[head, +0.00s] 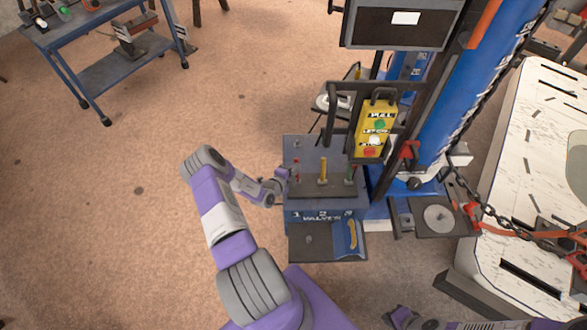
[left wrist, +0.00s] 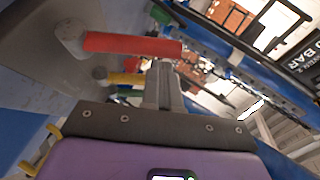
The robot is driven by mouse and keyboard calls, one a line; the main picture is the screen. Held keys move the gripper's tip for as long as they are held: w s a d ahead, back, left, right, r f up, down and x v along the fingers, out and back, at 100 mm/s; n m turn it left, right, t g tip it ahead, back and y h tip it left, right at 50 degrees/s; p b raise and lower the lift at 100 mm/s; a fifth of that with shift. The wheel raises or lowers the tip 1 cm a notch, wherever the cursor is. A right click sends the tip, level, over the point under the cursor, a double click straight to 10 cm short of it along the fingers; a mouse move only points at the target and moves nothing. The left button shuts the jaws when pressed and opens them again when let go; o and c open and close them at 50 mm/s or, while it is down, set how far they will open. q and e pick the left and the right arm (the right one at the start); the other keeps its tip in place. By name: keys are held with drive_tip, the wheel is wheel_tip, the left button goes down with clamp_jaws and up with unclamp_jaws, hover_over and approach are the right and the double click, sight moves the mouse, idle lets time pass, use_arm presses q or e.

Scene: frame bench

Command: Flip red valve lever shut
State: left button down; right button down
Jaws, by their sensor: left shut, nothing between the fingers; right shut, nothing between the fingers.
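The red valve lever (head: 297,170) stands up from the valve box (head: 327,214) at position 1, left of the yellow lever (head: 323,170) and the green lever (head: 350,174). My left gripper (head: 284,177) is shut and empty, just left of the red lever. In the left wrist view the red lever (left wrist: 130,43) lies across the upper left, its free end near the shut fingers (left wrist: 163,82); I cannot tell whether they touch. The yellow lever (left wrist: 124,78) is behind it. My right gripper (head: 397,318) is at the bottom edge, shut, partly cut off.
A yellow control box (head: 375,128) hangs above the right of the valve box. A blue post (head: 455,110) and a screen (head: 402,22) stand behind it. A white bench (head: 520,190) with a chain is at the right. The floor left of my left arm is clear.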

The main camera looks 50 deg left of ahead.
use_arm(q)
drive_tip(key=d+r+p+v, duration=0.1)
drive_tip(key=p+v, duration=0.2)
drive_tip(key=v, duration=0.9)
drive_tip(key=shift+d+r, duration=0.25)
drive_tip(key=shift+d, duration=0.2)
drive_tip(key=shift+w, duration=0.15)
